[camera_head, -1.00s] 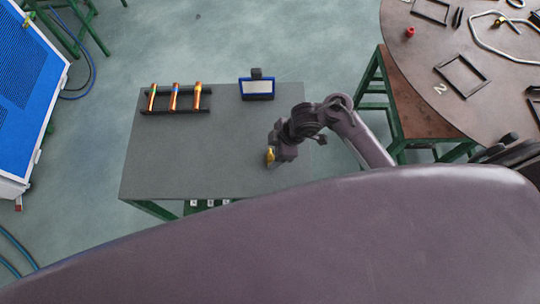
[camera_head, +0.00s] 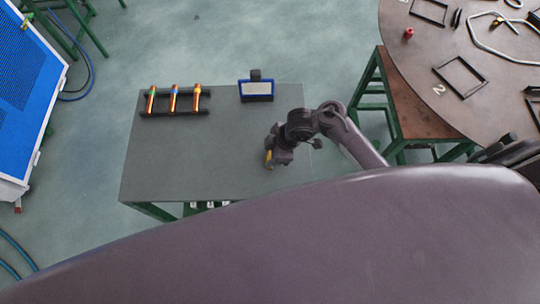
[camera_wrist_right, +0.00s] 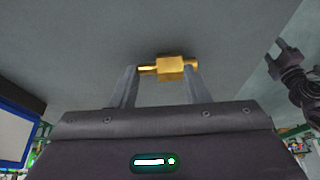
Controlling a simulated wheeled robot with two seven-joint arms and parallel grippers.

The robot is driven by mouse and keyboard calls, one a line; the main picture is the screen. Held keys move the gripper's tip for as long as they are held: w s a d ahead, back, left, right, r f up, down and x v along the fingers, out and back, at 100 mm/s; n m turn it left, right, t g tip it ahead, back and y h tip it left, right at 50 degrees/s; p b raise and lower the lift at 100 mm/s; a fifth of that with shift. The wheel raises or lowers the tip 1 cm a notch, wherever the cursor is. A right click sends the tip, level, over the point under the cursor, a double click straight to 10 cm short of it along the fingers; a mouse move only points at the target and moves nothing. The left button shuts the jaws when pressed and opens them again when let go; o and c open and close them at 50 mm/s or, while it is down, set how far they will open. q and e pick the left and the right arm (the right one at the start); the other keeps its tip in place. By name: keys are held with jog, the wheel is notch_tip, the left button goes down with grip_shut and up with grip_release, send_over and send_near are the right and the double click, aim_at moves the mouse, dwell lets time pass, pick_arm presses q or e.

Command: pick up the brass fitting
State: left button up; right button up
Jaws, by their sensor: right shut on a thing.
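The brass fitting (camera_wrist_right: 170,68) is a gold-coloured piece with a block-like middle and a narrower end. In the right wrist view it sits between the two fingertips of my right gripper (camera_wrist_right: 162,72), which is shut on it. In the head view the brass fitting (camera_head: 268,157) shows as a small yellow spot at the tip of my right gripper (camera_head: 270,161), over the right part of the grey table (camera_head: 220,170). I cannot tell whether the fitting touches the table top.
A black rack (camera_head: 175,111) with several copper-coloured cylinders stands at the table's back left. A blue-framed device (camera_head: 256,90) stands at the back right. A round brown table (camera_head: 440,45) with frames and a bent tube is at the right.

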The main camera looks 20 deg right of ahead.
jog(key=shift+r, duration=0.1)
jog(key=shift+w+r, duration=0.1)
jog(key=shift+r, duration=0.45)
notch_tip(320, 180, up, 19)
pick_arm(q)
notch_tip(320, 180, down, 14)
jog(key=b, duration=1.4)
jog(key=shift+w+f, duration=0.2)
jog(key=shift+f, duration=0.05)
pick_arm(e)
jog(key=w+d+f+m+t+h, duration=0.2)
jog(key=w+d+m, duration=0.4)
jog(key=m, duration=0.8)
jog(key=shift+w+d+f+m+t+h, duration=0.2)
jog(key=shift+d+f+m+t+h, duration=0.15)
jog(key=shift+d+t+h, duration=0.55)
